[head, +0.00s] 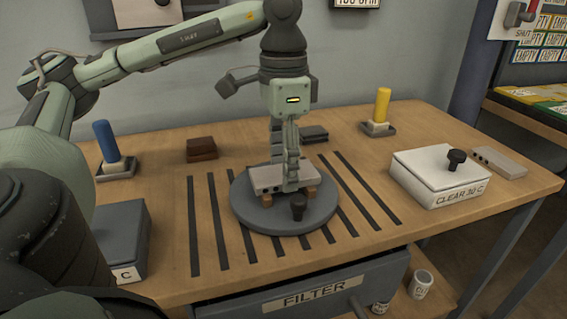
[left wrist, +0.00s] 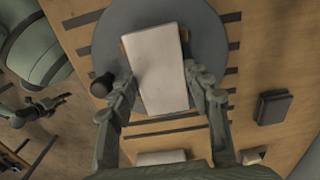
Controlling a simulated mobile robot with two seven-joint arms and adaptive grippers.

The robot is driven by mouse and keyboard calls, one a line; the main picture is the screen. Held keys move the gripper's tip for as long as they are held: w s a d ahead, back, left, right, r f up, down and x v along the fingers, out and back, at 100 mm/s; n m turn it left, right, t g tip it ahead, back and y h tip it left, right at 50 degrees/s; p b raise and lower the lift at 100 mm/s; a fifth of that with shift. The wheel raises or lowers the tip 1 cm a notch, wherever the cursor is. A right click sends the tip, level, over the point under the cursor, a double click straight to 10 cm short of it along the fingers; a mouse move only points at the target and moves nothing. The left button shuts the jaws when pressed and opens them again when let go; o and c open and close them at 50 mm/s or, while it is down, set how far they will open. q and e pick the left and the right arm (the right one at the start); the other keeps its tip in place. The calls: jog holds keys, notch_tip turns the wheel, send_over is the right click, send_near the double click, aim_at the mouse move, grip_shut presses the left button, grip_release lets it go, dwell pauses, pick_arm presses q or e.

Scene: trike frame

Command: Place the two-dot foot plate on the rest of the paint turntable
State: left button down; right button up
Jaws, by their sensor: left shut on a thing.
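My left gripper (head: 290,185) points down over the round grey paint turntable (head: 245,212). It is shut on a pale grey plate (head: 264,179), with a finger on each long side in the left wrist view (left wrist: 158,65). Small dark dots show on the plate's near edge, but I cannot count them surely. The plate lies level at the brown wooden rest (head: 266,200); I cannot tell whether it bears fully on it. The turntable's black knob (head: 298,205) is at the front. A dark shape in the left wrist view may be my right gripper (left wrist: 45,108); its jaws are unclear.
A second grey plate with dark dots (head: 499,162) lies right of the white lidded box (head: 440,182). A blue peg (head: 105,142), a brown block (head: 201,149), a dark block (head: 314,134) and a yellow peg (head: 382,104) stand around. Dark slots surround the turntable.

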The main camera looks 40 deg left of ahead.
pick_arm(q)
jog(key=c, duration=0.7)
grip_release()
pick_arm(e)
jog(key=shift+r, duration=0.35)
